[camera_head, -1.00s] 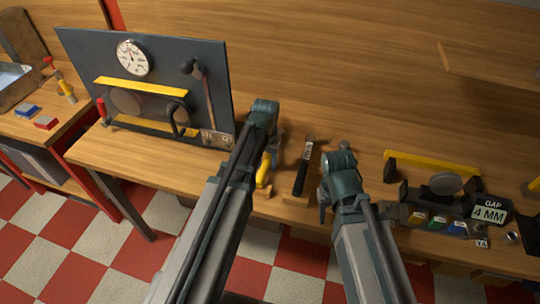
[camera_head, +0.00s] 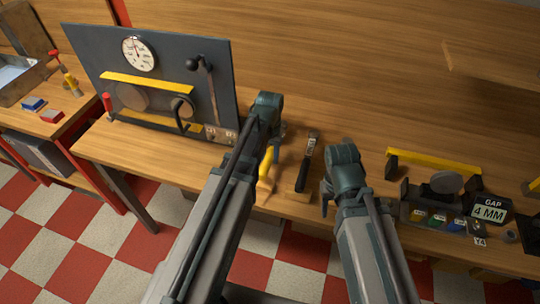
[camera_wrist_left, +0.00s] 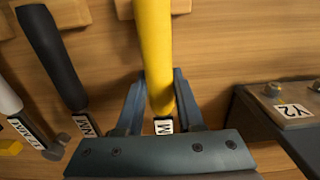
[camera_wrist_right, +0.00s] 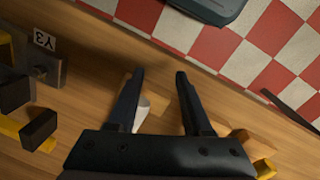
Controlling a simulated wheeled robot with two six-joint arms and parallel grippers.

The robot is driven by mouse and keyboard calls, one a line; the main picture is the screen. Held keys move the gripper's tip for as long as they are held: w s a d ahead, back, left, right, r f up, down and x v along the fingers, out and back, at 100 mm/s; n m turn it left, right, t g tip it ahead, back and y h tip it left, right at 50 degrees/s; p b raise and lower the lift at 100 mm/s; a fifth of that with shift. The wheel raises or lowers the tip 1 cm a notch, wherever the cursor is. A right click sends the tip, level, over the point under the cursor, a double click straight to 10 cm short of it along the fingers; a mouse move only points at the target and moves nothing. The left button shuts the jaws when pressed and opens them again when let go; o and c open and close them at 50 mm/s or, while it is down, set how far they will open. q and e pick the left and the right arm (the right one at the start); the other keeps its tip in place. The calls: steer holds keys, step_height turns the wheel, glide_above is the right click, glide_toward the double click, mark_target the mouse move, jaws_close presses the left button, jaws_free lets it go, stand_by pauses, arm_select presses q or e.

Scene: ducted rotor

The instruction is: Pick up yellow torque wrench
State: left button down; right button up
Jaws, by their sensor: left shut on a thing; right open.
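The yellow torque wrench (camera_wrist_left: 155,50) runs between the fingers of my left gripper (camera_wrist_left: 158,100) in the left wrist view. The gripper is shut on it near its labelled end. In the head view the yellow handle (camera_head: 267,172) shows just right of my left arm, and the arm hides the rest. A black-handled tool (camera_head: 306,162) lies to its right; it also shows in the left wrist view (camera_wrist_left: 52,58). My right gripper (camera_wrist_right: 158,85) is open over the bench, with a white handle end (camera_wrist_right: 143,110) visible between and below its fingers.
A dark panel with a dial (camera_head: 138,54) stands at the bench's back left. A rotor fixture (camera_head: 432,190) and a "GAP 4 MM" display (camera_head: 488,211) are at the right. A dark plate tagged Y2 (camera_wrist_left: 285,108) lies close beside my left gripper. Bare wood lies behind the tools.

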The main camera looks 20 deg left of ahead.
arm_select(q)
step_height(320, 180, up, 8)
steer(key=p, duration=0.7)
steer(key=shift+r+p, duration=0.25)
steer(key=shift+p, duration=0.05)
steer(key=shift+d, duration=0.1)
